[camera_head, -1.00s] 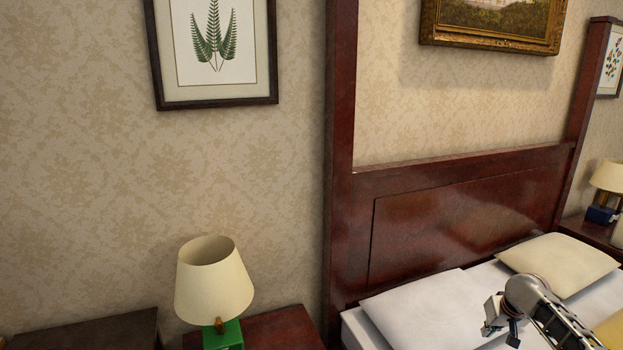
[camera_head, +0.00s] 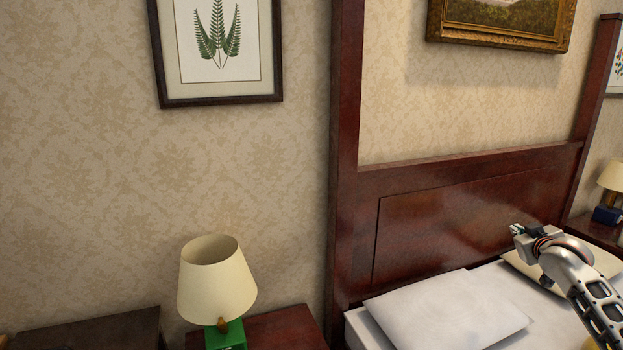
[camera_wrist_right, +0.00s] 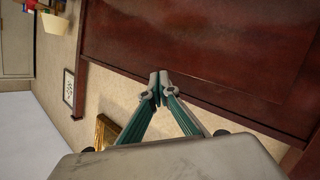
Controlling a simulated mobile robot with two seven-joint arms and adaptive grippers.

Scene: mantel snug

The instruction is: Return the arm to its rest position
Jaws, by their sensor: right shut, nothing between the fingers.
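My right gripper (camera_head: 516,230) is at the right of the head view, raised in front of the dark red headboard and above the bed. In the right wrist view its two green-sided fingers (camera_wrist_right: 160,88) meet at the tips, with nothing between them. My right arm (camera_head: 580,285) comes in from the lower right corner. My left gripper is in neither view.
The wooden headboard (camera_head: 455,225) stands behind the gripper; it also fills much of the wrist view (camera_wrist_right: 200,50). White pillow (camera_head: 445,312) and cream pillow (camera_head: 521,268) lie on the bed. A green-based lamp (camera_head: 215,285) stands on the nightstand (camera_head: 285,325) at left.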

